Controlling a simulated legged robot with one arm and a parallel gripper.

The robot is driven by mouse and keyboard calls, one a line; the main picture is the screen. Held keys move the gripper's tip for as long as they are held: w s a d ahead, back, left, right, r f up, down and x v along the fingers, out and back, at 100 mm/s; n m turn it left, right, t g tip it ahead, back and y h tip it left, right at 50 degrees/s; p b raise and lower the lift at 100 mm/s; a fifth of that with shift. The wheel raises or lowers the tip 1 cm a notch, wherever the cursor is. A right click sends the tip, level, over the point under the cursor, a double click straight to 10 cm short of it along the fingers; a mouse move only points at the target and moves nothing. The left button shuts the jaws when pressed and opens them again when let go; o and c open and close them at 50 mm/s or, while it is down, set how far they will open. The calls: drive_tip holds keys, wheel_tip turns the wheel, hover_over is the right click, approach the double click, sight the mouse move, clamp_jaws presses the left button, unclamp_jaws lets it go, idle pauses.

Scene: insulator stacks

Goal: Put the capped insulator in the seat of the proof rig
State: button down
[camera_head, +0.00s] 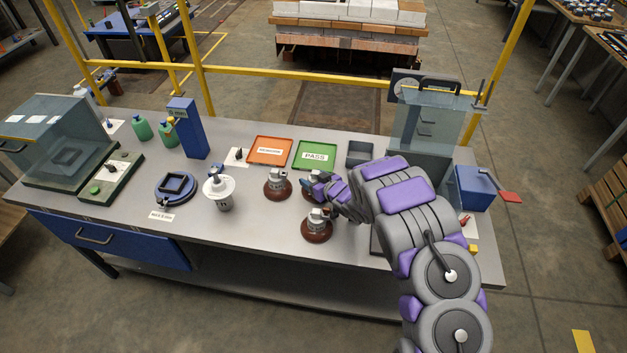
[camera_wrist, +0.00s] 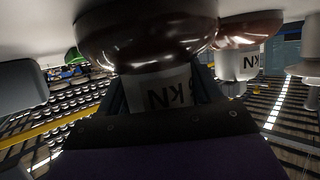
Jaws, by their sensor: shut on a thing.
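My gripper (camera_head: 320,188) is over the bench and shut on the grey cap of a brown insulator (camera_head: 308,194). My fingers hide much of that insulator in the head view. In the wrist view the held insulator's dark brown disc (camera_wrist: 150,35) and its cap with a kN label (camera_wrist: 160,92) fill the middle, between the fingers. I cannot tell whether it touches the bench. The proof rig appears to be the clear-shielded machine (camera_head: 432,120) at the right end of the bench, with a dial behind it. My arm hides its lower part, and I cannot make out the seat.
Other brown capped insulators stand left (camera_head: 277,188) and in front (camera_head: 317,230) of my gripper. A white insulator (camera_head: 219,190) stands farther left. Orange (camera_head: 270,150) and green PASS (camera_head: 315,154) trays lie behind. A blue box (camera_head: 474,188) with a red lever is far right.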

drive_tip(key=c, duration=0.5)
unclamp_jaws()
drive_tip(key=shift+d+r, duration=0.1)
drive_tip(key=o, duration=0.3)
drive_tip(key=shift+d, duration=0.5)
drive_tip(key=shift+a, duration=0.25)
